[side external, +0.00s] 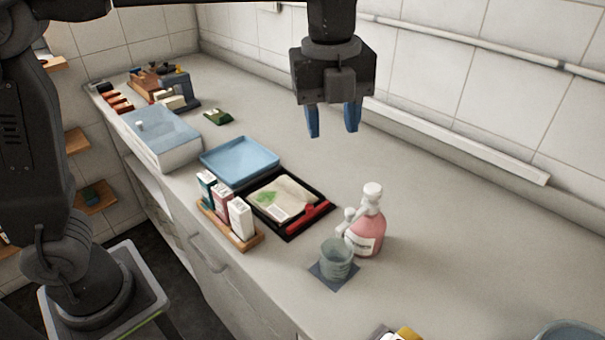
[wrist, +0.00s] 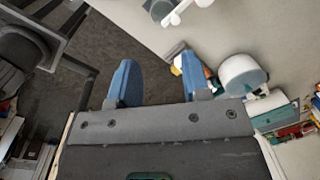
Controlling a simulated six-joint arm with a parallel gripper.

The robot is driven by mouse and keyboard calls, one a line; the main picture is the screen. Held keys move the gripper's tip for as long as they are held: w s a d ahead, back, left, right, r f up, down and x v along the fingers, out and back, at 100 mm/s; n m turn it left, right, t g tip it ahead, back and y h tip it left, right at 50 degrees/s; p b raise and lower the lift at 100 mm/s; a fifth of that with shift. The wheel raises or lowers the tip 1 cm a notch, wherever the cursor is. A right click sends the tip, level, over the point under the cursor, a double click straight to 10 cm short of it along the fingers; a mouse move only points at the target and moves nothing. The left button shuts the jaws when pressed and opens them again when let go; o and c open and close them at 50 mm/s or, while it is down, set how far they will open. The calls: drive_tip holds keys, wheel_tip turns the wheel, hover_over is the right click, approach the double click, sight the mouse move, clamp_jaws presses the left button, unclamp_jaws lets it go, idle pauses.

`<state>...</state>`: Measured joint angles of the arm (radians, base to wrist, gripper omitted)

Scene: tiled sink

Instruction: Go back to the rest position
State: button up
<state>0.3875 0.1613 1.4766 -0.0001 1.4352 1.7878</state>
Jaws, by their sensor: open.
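My gripper (side external: 332,120) hangs above the back part of the counter with its blue fingers pointing down. The fingers are apart and nothing is between them. In the wrist view my gripper (wrist: 160,82) also shows two spread blue fingers, with the dark floor and the counter edge behind them. Nothing touches the gripper in either view.
Below on the counter (side external: 440,200) stand a pink bottle (side external: 366,232), a clear cup (side external: 337,260) on a dark mat, a black tray (side external: 290,232) with a packet, a blue tray (side external: 240,148) and a wooden box holder (side external: 228,226). Wall rails (side external: 460,142) run behind.

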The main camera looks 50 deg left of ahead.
drive_tip(key=s+a+f+n+t, duration=0.2)
drive_tip(key=s+a+n, duration=0.5)
drive_tip(key=n, duration=0.5)
drive_tip(key=s+a+f+n+t, duration=0.2)
drive_tip(key=s+a+f+n, duration=0.3)
drive_tip(key=n, duration=0.8)
drive_tip(key=s+a, duration=0.3)
drive_tip(key=s, duration=0.1)
drive_tip(key=shift+a+f+t, duration=0.15)
drive_tip(key=shift+f+t, duration=0.05)
drive_tip(key=shift+t, duration=0.2)
